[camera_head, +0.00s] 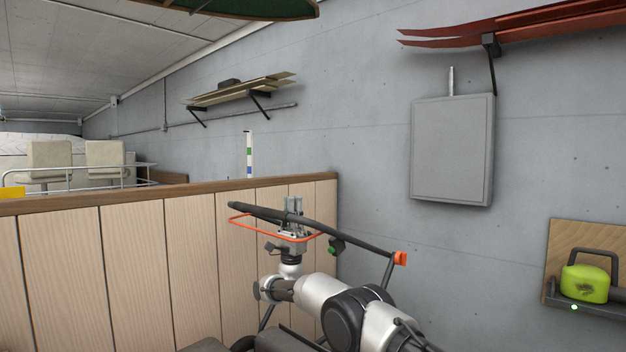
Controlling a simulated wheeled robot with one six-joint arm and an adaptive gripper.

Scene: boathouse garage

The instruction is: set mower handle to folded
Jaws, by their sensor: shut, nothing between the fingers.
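The mower handle (350,240) is a dark bar that slants across the lower middle of the view, raised above the mower body. An orange-red wire bail (262,235) hangs beside it on the left, and an orange piece (400,258) sits at its right end. My gripper (293,204) points up at the handle's left part, overlapping the bar and bail in the picture. It looks shut and empty; I cannot tell whether it touches the bar. My arm hides much of the mower below.
A wooden panel partition (150,262) stands close on the left. A grey wall cabinet (452,150) and a wooden wall board (585,240) with a lime-green item (585,283) are on the right. A shelf with planks (240,90) hangs behind. Open air lies above the handle.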

